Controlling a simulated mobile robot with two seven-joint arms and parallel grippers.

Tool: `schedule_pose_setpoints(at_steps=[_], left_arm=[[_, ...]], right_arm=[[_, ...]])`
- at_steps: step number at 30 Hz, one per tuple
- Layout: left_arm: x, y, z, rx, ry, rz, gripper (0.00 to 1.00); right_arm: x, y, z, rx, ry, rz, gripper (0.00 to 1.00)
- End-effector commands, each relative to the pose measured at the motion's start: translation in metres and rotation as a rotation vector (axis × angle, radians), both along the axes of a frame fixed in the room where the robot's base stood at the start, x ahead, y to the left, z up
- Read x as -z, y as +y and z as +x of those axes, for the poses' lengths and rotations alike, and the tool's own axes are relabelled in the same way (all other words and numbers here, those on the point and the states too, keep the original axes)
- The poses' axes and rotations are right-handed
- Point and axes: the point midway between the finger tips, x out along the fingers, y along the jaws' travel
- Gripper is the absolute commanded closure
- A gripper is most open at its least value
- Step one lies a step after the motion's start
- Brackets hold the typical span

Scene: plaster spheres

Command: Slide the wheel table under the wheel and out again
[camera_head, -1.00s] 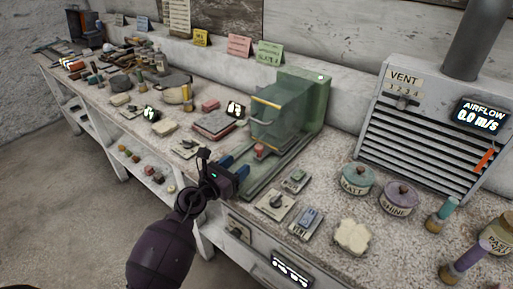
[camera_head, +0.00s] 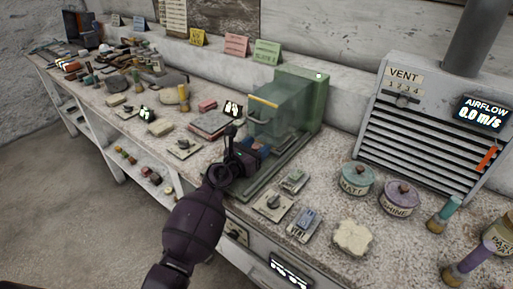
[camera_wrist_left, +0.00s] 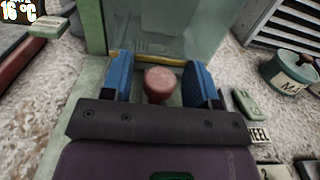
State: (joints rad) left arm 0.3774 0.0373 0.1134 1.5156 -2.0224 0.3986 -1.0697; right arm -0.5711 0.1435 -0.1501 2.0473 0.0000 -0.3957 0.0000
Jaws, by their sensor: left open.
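The green machine (camera_head: 308,98) stands on the bench with a tinted see-through guard (camera_head: 277,105) at its front. I cannot make out the wheel behind it. A green rail bed (camera_head: 268,182) runs out from under the guard towards the bench's front edge. My left gripper (camera_head: 258,148) is over this bed, close to the guard. In the left wrist view, a round reddish knob (camera_wrist_left: 160,80) stands between its two blue fingers, with gaps showing on both sides. The gripper is open around it. The wheel table under the knob is mostly hidden by my gripper. My right gripper is out of view.
Small switch panels (camera_head: 274,204) lie right of the bed, with the MATT jar (camera_head: 357,180) and SHINE jar (camera_head: 400,196) beyond. A reddish slab (camera_head: 208,122) lies left of the machine. The vent unit (camera_head: 430,130) stands at the back right.

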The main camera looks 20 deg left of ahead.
Motion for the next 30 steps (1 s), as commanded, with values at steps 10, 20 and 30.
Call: schedule_pose_setpoints(at_steps=[10, 20, 30], left_arm=[[0.0, 0.0, 0.0, 0.0, -0.001, 0.0, 0.67], [0.0, 0.0, 0.0, 0.0, 0.0, 0.0, 1.0], [-0.003, 0.01, -0.026, -0.001, -0.001, 0.003, 1.0]], right_arm=[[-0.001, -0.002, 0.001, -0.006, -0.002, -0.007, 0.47], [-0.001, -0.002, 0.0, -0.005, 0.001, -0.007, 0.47], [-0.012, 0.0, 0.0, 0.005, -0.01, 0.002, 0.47]])
